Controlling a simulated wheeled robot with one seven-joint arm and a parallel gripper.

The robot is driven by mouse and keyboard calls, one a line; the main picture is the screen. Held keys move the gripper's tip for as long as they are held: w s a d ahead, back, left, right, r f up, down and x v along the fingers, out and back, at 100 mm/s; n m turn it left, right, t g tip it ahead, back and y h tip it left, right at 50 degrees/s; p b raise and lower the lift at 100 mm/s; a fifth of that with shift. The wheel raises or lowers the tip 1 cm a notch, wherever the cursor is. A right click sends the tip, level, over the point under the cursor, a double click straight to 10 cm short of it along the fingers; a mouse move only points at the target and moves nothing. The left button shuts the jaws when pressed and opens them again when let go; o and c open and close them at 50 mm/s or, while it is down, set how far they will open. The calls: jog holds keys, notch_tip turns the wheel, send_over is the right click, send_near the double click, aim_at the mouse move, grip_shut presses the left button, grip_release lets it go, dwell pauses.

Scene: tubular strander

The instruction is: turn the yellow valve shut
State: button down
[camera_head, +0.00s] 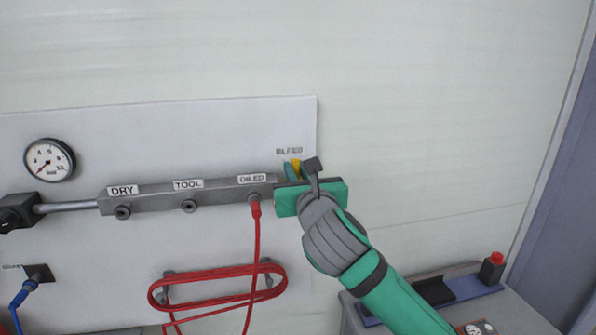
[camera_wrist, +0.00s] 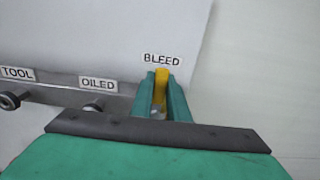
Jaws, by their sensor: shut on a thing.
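The yellow valve handle (camera_head: 296,165) is at the right end of the grey manifold bar (camera_head: 190,195), under the BLEED label. In the wrist view the yellow handle (camera_wrist: 161,86) points up toward the label, with a grey metal part at its lower end. My gripper (camera_wrist: 161,88) has a green finger on each side of the handle and is shut on it. In the head view my gripper (camera_head: 291,170) is at the manifold's right end, and its body hides the valve's base and part of the handle.
A red hose (camera_head: 257,230) hangs from the OILED port, left of my gripper, near a coiled red hose (camera_head: 218,284). A pressure gauge (camera_head: 49,160) is at the upper left. A bench (camera_head: 520,302) with a red-topped block (camera_head: 492,267) stands lower right. The wall to the right is clear.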

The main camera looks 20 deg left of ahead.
dwell(0.4)
jog(key=c, duration=1.7)
grip_release()
jog(key=v, duration=1)
jog(key=shift+s+d, duration=0.2)
jog(key=shift+s, duration=0.15)
